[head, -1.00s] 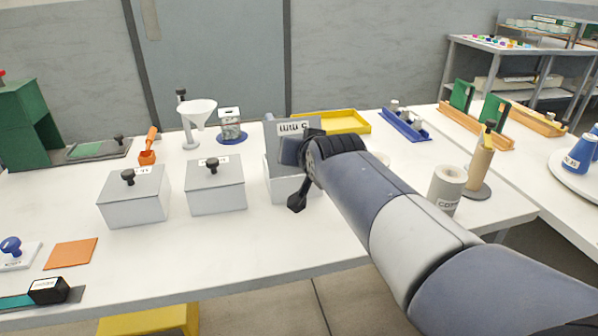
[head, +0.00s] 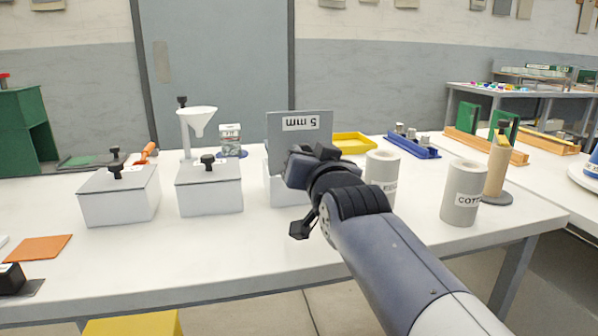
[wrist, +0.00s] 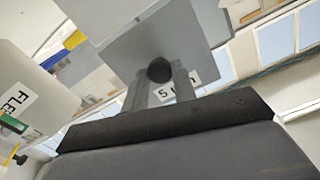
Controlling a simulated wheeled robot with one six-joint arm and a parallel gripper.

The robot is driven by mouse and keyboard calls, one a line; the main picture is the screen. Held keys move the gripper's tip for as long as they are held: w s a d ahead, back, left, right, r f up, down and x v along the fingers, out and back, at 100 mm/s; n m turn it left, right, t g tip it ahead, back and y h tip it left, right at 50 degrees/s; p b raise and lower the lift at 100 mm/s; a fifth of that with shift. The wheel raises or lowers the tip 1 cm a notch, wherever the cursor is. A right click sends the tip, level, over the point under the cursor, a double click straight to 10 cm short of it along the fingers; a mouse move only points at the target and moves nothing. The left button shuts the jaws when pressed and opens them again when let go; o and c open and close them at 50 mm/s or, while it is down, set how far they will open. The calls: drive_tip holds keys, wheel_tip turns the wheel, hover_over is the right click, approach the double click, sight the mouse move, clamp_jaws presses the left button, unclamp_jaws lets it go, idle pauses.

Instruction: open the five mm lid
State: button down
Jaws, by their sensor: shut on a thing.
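The grey lid (head: 282,135) labelled "5 mm" stands raised, about upright, above the rear of its white box (head: 280,191), its label upside down. In the wrist view the lid (wrist: 140,45) fills the upper middle, with its black knob (wrist: 159,70) between the fingers. My gripper (head: 296,165) is in front of the lid, shut on the knob; it also shows in the wrist view (wrist: 158,88). My gripper and wrist cover part of the box and the lid's lower part, so the box's inside is not visible.
Two shut lidded boxes (head: 209,188) (head: 120,196) stand to the left. A labelled canister (head: 382,167) is close to the right of my wrist, and a "COTT…" canister (head: 461,205) stands farther right. A yellow tray (head: 352,143) lies behind.

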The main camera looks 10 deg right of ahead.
drive_tip(key=shift+s+b, duration=0.1)
drive_tip(key=shift+b, duration=0.35)
drive_tip(key=shift+f, duration=0.1)
drive_tip(key=c, duration=1.1)
unclamp_jaws()
drive_tip(key=shift+c, duration=0.2)
